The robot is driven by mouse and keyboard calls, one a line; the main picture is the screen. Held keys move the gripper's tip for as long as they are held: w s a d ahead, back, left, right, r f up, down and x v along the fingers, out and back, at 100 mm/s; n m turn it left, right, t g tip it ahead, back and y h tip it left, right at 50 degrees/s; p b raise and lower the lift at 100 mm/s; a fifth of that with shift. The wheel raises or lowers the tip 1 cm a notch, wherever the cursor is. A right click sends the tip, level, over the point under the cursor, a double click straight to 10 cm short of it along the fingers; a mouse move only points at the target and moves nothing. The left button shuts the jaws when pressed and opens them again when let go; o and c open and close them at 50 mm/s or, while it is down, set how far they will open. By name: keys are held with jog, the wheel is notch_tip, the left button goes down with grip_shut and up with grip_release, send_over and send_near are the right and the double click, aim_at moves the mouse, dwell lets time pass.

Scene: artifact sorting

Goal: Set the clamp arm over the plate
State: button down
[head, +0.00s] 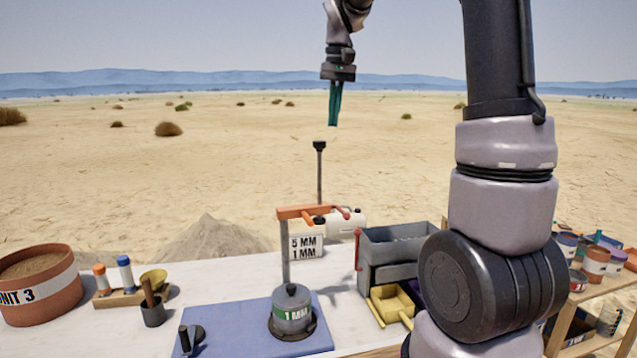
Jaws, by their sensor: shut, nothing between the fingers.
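My gripper (334,108) hangs in the air at top centre, its teal fingers pointing down and shut with nothing between them. In the picture it is above a tall dark rod with a black knob (319,146). An orange arm (298,211), which looks like the clamp arm, sits at the top of a grey post and extends right. Below it, a grey lidded pot with a green "1 MM" label (291,311) stands on a dark round base on a blue mat (245,335). I cannot tell which part is the plate.
A "5 MM 1 MM" sign (306,247) hangs by the post. A "UNIT 3" tub (40,284) stands left. My arm hides part of the right side.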

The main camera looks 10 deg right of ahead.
aim_at(319, 182)
jog(key=w+a+f+g, duration=0.2)
jog(key=w+f+g, duration=0.1)
jog(key=w+f, duration=0.5)
jog(key=w, duration=0.3)
jog(key=shift+w+f+n+h, duration=0.3)
jog(key=shift+f, duration=0.1)
jog(key=s+f, duration=0.6)
jog(key=f, duration=0.3)
jog(key=shift+s+a+f, duration=0.25)
jog(key=shift+a+f, duration=0.05)
jog(key=shift+f, duration=0.05)
jog(key=shift+s, duration=0.1)
jog(key=shift+s+d+m, duration=0.1)
jog(key=shift+s+m, duration=0.15)
jog(key=shift+m, duration=0.15)
